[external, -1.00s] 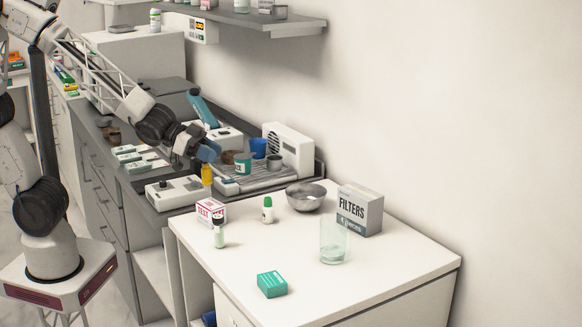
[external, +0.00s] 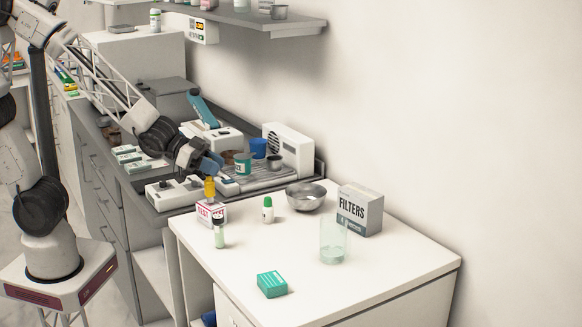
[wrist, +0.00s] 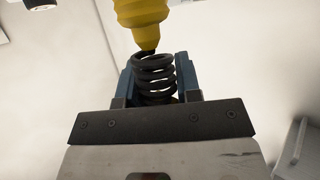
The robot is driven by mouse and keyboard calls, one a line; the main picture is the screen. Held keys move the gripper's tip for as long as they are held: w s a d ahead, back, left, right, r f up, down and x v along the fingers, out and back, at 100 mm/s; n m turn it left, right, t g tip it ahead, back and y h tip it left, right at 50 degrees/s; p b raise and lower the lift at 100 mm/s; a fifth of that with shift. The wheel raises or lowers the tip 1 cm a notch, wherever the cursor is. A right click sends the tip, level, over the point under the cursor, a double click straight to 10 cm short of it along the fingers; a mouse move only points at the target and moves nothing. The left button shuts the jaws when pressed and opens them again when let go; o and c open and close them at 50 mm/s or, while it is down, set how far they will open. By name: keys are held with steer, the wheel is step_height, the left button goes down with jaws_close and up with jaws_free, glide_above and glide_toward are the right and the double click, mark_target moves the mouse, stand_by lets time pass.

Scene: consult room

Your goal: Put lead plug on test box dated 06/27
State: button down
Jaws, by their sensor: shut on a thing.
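A yellow lead plug (external: 209,187) with a black coiled cord (wrist: 155,78) shows in both views. My gripper (external: 211,166) is shut on the coil; in the wrist view its blue fingers (wrist: 156,85) flank the coil and the yellow plug body (wrist: 141,14) sticks out beyond them. A white and pink box marked TEST (external: 211,214) stands at the left corner of the white table. In the external view the plug hangs in line with the box top; I cannot tell whether they touch. No date is readable on the box.
A small vial (external: 219,235) stands in front of the TEST box. A green-capped bottle (external: 268,211), a metal bowl (external: 306,197), a glass (external: 333,243), a FILTERS box (external: 361,211) and a teal box (external: 272,284) share the table. A white knobbed device (external: 165,195) sits behind left.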

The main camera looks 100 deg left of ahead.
steer(key=shift+f, duration=0.15)
steer(key=c, duration=0.8)
jaws_free()
steer(key=shift+r, duration=0.2)
steer(key=v, duration=1.2)
